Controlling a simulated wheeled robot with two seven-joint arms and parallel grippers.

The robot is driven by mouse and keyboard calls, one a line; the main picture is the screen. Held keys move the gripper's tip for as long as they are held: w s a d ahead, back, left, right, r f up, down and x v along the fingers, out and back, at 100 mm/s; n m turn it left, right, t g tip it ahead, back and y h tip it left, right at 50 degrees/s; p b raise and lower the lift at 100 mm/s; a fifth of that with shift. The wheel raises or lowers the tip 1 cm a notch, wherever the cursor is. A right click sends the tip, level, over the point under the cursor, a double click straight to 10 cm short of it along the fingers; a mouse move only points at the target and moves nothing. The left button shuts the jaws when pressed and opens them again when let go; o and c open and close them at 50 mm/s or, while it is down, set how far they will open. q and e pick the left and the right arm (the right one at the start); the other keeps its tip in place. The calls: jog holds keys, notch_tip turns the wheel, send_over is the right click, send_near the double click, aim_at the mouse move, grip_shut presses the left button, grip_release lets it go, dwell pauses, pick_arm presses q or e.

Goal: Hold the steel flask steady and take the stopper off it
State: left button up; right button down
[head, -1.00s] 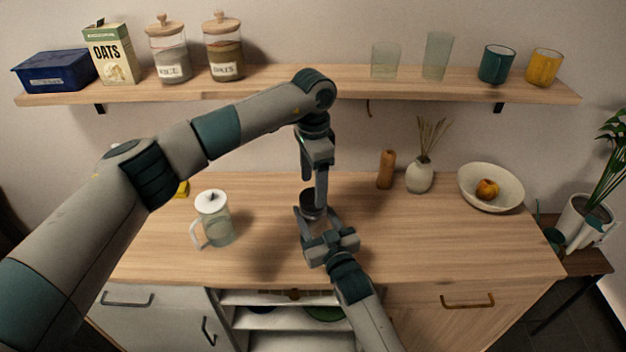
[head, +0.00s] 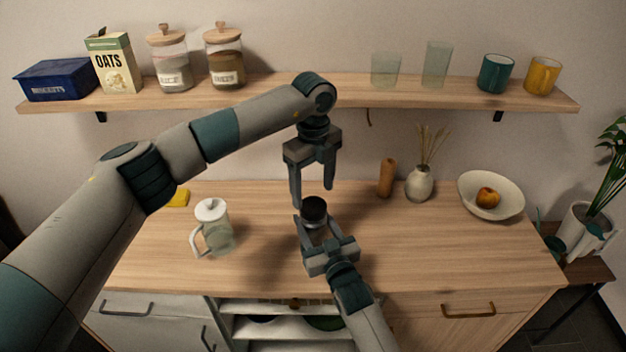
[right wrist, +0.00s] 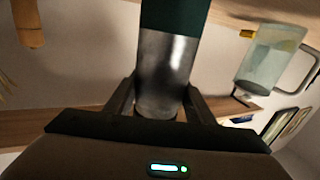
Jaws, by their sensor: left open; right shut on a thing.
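The steel flask stands upright on the wooden counter, mostly hidden by my right gripper in the head view. Its dark round top, the stopper (head: 314,205), shows there. In the right wrist view the flask (right wrist: 166,70) appears with a shiny steel part and a dark green part. My right gripper (head: 318,222) is shut on the flask, with one finger on each side of the steel part. My left gripper (head: 313,194) points down just above the stopper. Its fingers are spread and hold nothing. I cannot tell whether a fingertip touches the flask.
A glass pitcher with a white lid (head: 212,228) stands to the left, a yellow item (head: 179,198) behind it. A wooden mill (head: 386,178), a vase (head: 419,184) and a bowl (head: 492,198) stand to the right. A shelf (head: 290,90) runs above. The right front counter is clear.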

aim_at(313, 205)
pick_arm(q)
jog(key=m, duration=0.7)
jog(key=shift+r, duration=0.35)
jog(key=m, duration=0.6)
jog(key=shift+r, duration=0.25)
jog(key=m, duration=0.6)
jog(key=shift+r, duration=0.25)
jog(key=m, duration=0.7)
jog(key=shift+r, duration=0.3)
jog(key=shift+f, duration=0.15)
jog(key=shift+f, duration=3.9)
